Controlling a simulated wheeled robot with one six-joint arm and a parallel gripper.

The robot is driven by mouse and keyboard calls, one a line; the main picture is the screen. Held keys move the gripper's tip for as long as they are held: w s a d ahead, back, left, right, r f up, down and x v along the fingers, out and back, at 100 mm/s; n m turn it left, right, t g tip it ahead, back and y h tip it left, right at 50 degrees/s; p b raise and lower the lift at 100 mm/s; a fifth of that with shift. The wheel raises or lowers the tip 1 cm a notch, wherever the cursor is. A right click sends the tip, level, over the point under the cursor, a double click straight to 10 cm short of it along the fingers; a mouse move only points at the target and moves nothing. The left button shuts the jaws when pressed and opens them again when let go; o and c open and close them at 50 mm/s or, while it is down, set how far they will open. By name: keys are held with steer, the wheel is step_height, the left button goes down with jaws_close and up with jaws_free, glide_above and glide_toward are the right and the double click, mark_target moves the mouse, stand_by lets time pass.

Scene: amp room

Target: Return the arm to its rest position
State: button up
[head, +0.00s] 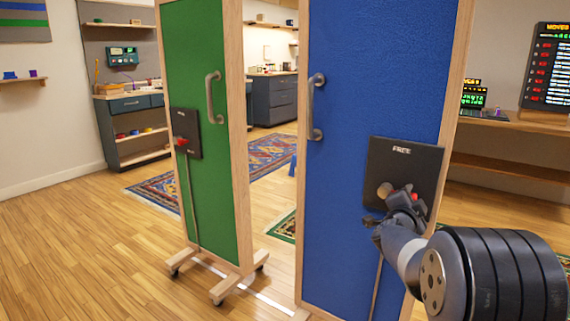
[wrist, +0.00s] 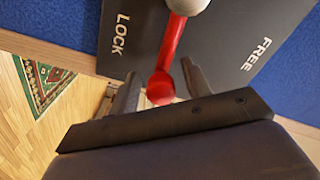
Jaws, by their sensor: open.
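My gripper (head: 398,212) is in front of the black switch plate (head: 420,165) on the blue panel (head: 372,75). In the wrist view my gripper (wrist: 160,85) is open, with one dark finger on each side of the red lever (wrist: 165,60). The lever runs from a pale round hub (wrist: 188,5) and ends in a red knob between the fingers. I cannot tell whether the fingers touch it. The plate in the wrist view (wrist: 225,55) reads LOCK on one side and FREE on the other. In the head view FREE shows at the top, and my gripper hides the lower part.
A green panel (head: 203,80) on a wheeled base stands to the left, with a handle and its own switch plate (head: 186,133). A gap separates the panels. Open wood floor (head: 80,250) lies at the left. A shelf (head: 510,125) with displays stands at the right.

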steer(key=p+v, duration=0.2)
steer(key=v, duration=0.8)
steer(key=b+x, duration=0.2)
steer(key=x, duration=0.9)
steer(key=shift+s+r+n+p, duration=0.15)
steer(key=shift+r+n+p, duration=0.25)
steer(key=shift+r+p, duration=0.15)
steer(key=shift+a+r+n+p, duration=0.2)
steer(key=shift+r+n+p, duration=0.2)
steer(key=shift+n, duration=0.4)
steer(key=shift+a, duration=0.1)
